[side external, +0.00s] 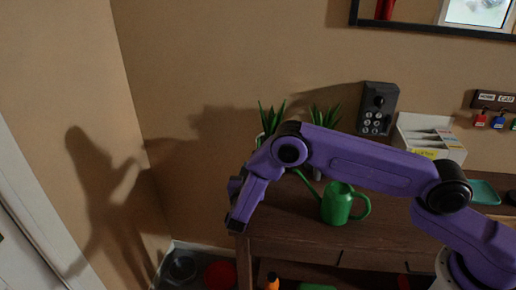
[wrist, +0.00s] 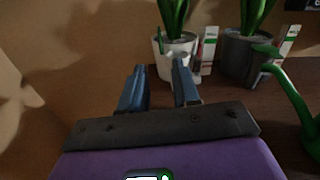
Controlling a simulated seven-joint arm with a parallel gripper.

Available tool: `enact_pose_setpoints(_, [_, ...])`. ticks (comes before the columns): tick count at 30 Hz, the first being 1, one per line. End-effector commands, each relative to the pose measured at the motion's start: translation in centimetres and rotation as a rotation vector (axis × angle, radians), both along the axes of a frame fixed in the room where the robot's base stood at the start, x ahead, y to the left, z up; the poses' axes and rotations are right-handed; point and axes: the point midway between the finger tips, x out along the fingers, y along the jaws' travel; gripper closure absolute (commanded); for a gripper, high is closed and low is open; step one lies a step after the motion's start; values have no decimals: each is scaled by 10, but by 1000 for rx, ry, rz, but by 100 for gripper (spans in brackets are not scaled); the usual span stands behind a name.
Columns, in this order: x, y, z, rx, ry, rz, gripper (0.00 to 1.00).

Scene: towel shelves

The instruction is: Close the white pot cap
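A white pot (wrist: 178,60) with a green leafy plant stands ahead of my gripper in the wrist view, near the back edge of the dark wooden table. Its plant (side external: 271,118) shows in the side view, where my arm hides most of the pot. In the side view my gripper (side external: 236,208) hangs by the table's left end.
A green watering can (side external: 336,204) stands on the table (side external: 300,232). A white organizer (side external: 430,138) is farther right.

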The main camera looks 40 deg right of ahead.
Motion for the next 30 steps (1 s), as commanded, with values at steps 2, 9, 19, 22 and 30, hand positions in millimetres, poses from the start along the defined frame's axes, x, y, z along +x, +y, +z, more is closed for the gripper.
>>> enact_pose_setpoints(2, [11, -13, 0, 3, 0, -4, 69])
enact_pose_setpoints(9, [43, -45, 0, 3, -1, -5, 69])
enact_pose_setpoints(19, [77, -78, 0, 3, -1, -3, 69])
enact_pose_setpoints(22, [82, -82, 0, 3, 0, -1, 69])
enact_pose_setpoints(30, [85, -85, 0, 1, 0, 0, 69])
